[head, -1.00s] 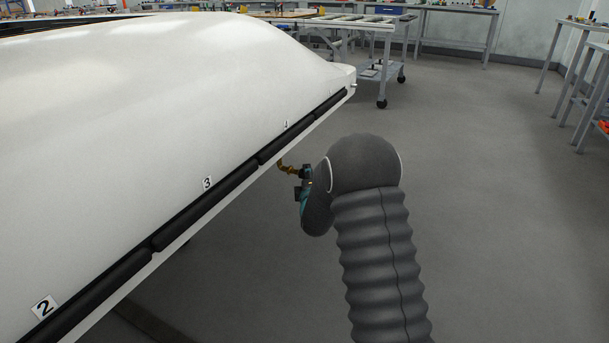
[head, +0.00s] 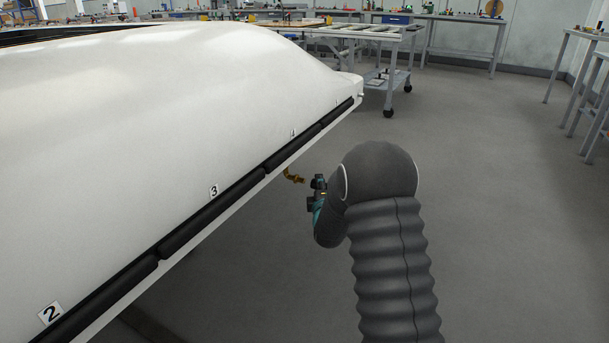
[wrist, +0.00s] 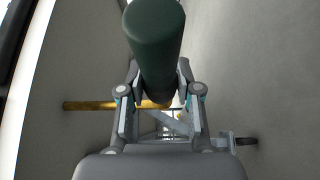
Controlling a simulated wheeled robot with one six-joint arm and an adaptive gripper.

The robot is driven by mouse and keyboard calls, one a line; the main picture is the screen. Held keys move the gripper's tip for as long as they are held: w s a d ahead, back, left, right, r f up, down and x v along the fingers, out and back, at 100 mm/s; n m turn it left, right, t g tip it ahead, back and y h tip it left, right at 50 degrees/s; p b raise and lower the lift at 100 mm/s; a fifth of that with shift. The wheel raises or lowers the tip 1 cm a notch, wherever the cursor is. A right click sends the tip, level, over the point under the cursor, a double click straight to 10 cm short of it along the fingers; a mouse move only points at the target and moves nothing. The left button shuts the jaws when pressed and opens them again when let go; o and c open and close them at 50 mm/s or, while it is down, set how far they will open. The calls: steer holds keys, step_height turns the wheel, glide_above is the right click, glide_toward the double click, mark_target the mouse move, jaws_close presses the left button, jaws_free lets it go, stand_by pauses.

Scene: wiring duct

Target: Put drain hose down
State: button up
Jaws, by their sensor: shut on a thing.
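The drain hose appears as a thick dark green cylinder (wrist: 155,45) in the wrist view, running up from between my fingers toward the camera's top edge. My gripper (wrist: 158,88) is shut on it, with a finger on each side. In the head view my gripper (head: 317,190) is small and partly hidden by my arm, just right of the large white shell's edge. I cannot make out the hose clearly there. A brass bar (wrist: 90,105) also shows in the wrist view.
The white shell (head: 150,110) fills the left side, with black strips (head: 215,218) and number labels along its edge. A wheeled cart (head: 385,80) stands behind it. Workbenches line the back and right. The grey floor (head: 490,200) to the right is clear.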

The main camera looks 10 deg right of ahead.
steer(key=shift+r, duration=0.4)
steer(key=s+a+f+p, duration=0.1)
steer(key=s+p, duration=0.4)
steer(key=s, duration=0.6)
steer(key=s+a+f+n+y+p, duration=0.1)
steer(key=s+f+p, duration=0.2)
steer(key=s, duration=0.8)
steer(key=p, duration=0.2)
steer(key=shift+s+a+f+y+p, duration=0.15)
steer(key=shift+s+f+y+p, duration=0.05)
steer(key=shift+f+y+p, duration=0.15)
